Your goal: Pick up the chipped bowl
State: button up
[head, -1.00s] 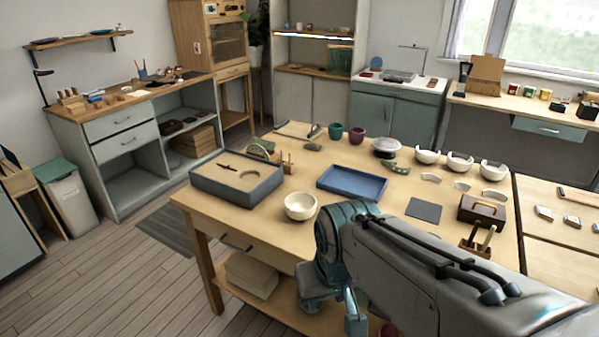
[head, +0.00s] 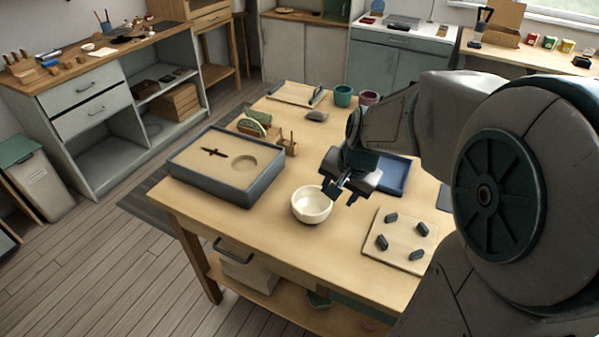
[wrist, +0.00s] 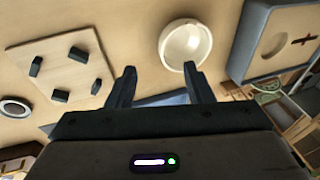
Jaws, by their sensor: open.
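The bowl (head: 311,205) is cream-white and stands upright on the wooden table (head: 240,222), right of the grey sand tray. No chip can be made out clearly at this size. My gripper (head: 334,188) is above the table at the bowl's right rim in the head view, open and empty. In the wrist view the bowl (wrist: 186,44) lies beyond the fingertips, nearer the right finger. The two fingers of my gripper (wrist: 157,80) are spread with nothing between them. I cannot tell whether a finger touches the rim.
The grey sand tray (head: 188,173) holds a dark cross-shaped piece and a round hollow. A pale board (head: 398,228) with several dark pegs lies right of the bowl. A blue tray (head: 393,176) is partly behind my arm. Bare table lies in front of the bowl.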

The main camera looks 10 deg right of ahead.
aim_at(327, 208)
jog(key=w+f, duration=0.2)
jog(key=f, duration=0.1)
jog(key=w+f+m, duration=0.1)
jog(key=f, duration=0.2)
jog(key=w+f+m+b, duration=0.1)
jog(key=w+f, duration=0.1)
jog(key=f, duration=0.1)
jog(key=shift+w+d, duration=0.25)
jog(key=shift+w, duration=0.05)
jog(key=shift+x, duration=3.25)
jog(key=shift+a, duration=0.1)
jog(key=shift+s, duration=0.1)
jog(key=c, duration=1)
